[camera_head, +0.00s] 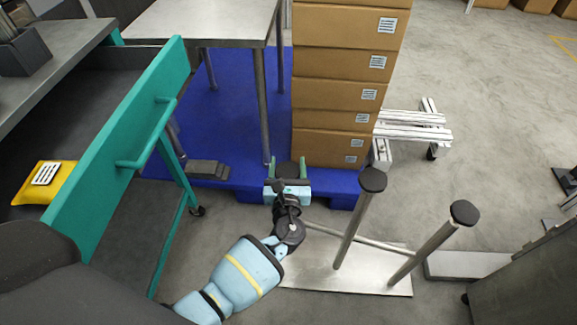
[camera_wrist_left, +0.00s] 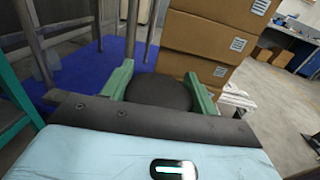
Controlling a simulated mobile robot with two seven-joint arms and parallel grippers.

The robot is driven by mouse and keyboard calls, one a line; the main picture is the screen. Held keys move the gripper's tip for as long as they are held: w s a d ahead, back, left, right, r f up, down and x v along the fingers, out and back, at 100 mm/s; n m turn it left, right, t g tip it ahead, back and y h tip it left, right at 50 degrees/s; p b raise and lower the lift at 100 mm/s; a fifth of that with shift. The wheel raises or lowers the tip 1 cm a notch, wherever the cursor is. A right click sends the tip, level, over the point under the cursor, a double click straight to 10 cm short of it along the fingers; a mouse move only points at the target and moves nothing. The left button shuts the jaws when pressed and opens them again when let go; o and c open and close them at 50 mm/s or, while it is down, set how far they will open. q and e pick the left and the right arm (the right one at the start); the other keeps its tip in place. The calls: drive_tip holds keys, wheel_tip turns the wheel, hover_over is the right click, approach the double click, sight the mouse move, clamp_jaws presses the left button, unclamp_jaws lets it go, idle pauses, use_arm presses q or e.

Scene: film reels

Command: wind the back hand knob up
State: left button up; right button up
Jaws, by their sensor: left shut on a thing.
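My left gripper (camera_head: 287,168) points away from me at the middle of the head view, with its two green fingers closed around a dark round knob. In the left wrist view this knob (camera_wrist_left: 160,93) sits between the green fingers, wide and dark, partly hidden below by the gripper body. What the knob is mounted on is hidden. Two more dark round knobs, one nearer the middle (camera_head: 372,180) and one at the right (camera_head: 463,212), top slanting metal posts to the right of the gripper. My right gripper is not in view.
A stack of cardboard boxes (camera_head: 345,95) stands on a blue pallet (camera_head: 232,95) just beyond the gripper. A green-sided cart (camera_head: 150,120) with a yellow packet (camera_head: 45,182) is at left. A metal plate (camera_head: 345,268) lies below the posts. Floor is free at the upper right.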

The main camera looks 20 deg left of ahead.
use_arm(q)
drive_tip(key=shift+f+n+g+y, duration=0.1)
drive_tip(key=shift+n+g+y, duration=0.4)
drive_tip(key=shift+y, duration=0.4)
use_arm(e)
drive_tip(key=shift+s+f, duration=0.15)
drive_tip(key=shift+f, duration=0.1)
use_arm(q)
drive_tip(key=shift+a, duration=0.1)
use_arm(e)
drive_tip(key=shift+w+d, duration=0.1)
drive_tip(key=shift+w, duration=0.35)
use_arm(q)
drive_tip(key=o, duration=1)
drive_tip(key=shift+s, duration=0.15)
drive_tip(key=shift+p+v, duration=0.5)
drive_tip(key=shift+v, duration=3.25)
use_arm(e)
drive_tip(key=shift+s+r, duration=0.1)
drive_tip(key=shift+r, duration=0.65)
